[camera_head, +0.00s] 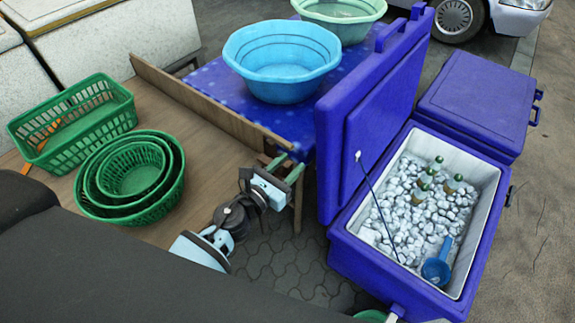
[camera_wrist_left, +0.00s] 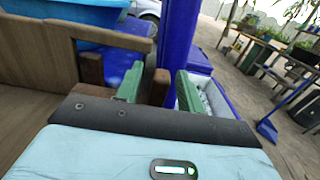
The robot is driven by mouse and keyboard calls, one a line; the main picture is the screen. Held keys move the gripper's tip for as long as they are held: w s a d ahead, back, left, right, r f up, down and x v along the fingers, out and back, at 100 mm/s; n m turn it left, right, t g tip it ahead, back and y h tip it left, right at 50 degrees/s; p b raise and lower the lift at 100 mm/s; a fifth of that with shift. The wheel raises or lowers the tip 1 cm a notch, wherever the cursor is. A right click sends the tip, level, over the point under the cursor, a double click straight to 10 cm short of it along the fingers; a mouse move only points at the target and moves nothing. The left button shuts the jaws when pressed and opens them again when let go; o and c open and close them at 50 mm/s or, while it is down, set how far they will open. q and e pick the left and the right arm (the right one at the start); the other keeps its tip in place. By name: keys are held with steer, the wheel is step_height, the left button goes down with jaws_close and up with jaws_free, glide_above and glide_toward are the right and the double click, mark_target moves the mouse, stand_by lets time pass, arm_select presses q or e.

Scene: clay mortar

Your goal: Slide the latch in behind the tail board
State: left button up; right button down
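The tail board (camera_head: 205,105) is a long brown plank standing on edge along the far side of the wooden table. It also shows in the left wrist view (camera_wrist_left: 112,36). My left gripper (camera_head: 284,166) is at the board's right end, by the table corner. In the left wrist view its two green fingers (camera_wrist_left: 158,86) stand apart. A brown wooden piece (camera_wrist_left: 159,88) shows in line with the gap between them, with no clear grip on it. I cannot tell whether this is the latch or a table post.
Green baskets (camera_head: 130,170) are on the wooden table (camera_head: 125,232). A blue basin (camera_head: 283,60) stands on a blue-topped table (camera_head: 215,82) beyond the board. An open purple cooler (camera_head: 345,250) with ice and bottles stands right of my left gripper. Paving (camera_head: 275,258) is clear between them.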

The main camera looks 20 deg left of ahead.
steer(key=shift+w, duration=0.1)
arm_select(q)
steer(key=shift+c, duration=0.7)
jaws_close()
steer(key=shift+w+a, duration=0.1)
steer(key=shift+a, duration=0.2)
steer(key=a, duration=0.1)
steer(key=w+a, duration=0.1)
steer(key=a, duration=0.1)
steer(key=shift+w+a+b, duration=0.1)
steer(key=shift+a+b, duration=0.15)
steer(key=shift+b, duration=0.05)
arm_select(e)
steer(key=shift+s+f, duration=0.4)
steer(key=shift+s, duration=0.15)
